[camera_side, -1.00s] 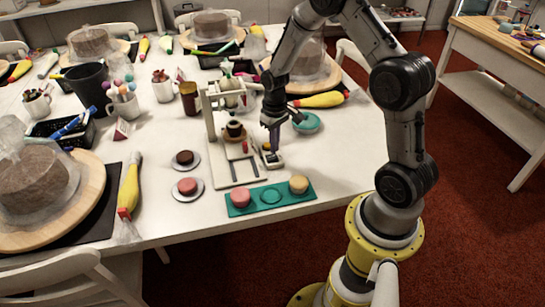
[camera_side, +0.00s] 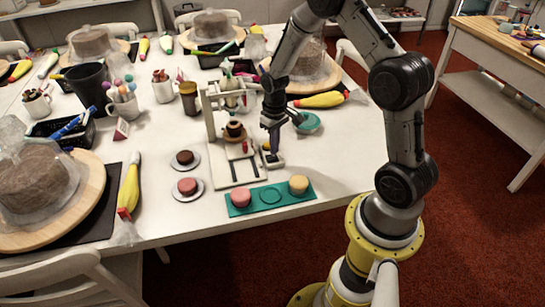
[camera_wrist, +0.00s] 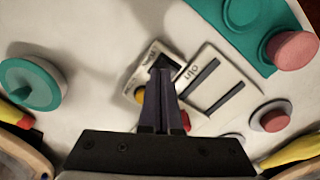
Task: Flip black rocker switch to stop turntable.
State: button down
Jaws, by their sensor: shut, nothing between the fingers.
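My gripper (camera_side: 274,160) is shut and empty, pointing down at the small white switch box beside the white frame. In the wrist view its fingertips (camera_wrist: 161,72) lie over the box (camera_wrist: 134,84), which has a yellow button (camera_wrist: 139,95) and a dark patch at the fingertips that looks like the black rocker switch. The fingers hide most of the rocker, so its tilt and any contact cannot be told. In the side view the gripper largely hides the box. A small chocolate cake (camera_side: 234,130) stands on the turntable inside the white frame (camera_side: 211,125); whether it turns is unclear.
A teal tray (camera_side: 271,196) with two small cakes lies in front. Two small cakes on saucers (camera_side: 188,189) stand left of the frame. A teal round stand (camera_side: 310,122) and a yellow piping bag (camera_side: 321,100) lie behind and right of my gripper. The right table edge is clear.

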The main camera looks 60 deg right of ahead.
jog(key=shift+f, duration=0.65)
jog(key=shift+r, duration=3.55)
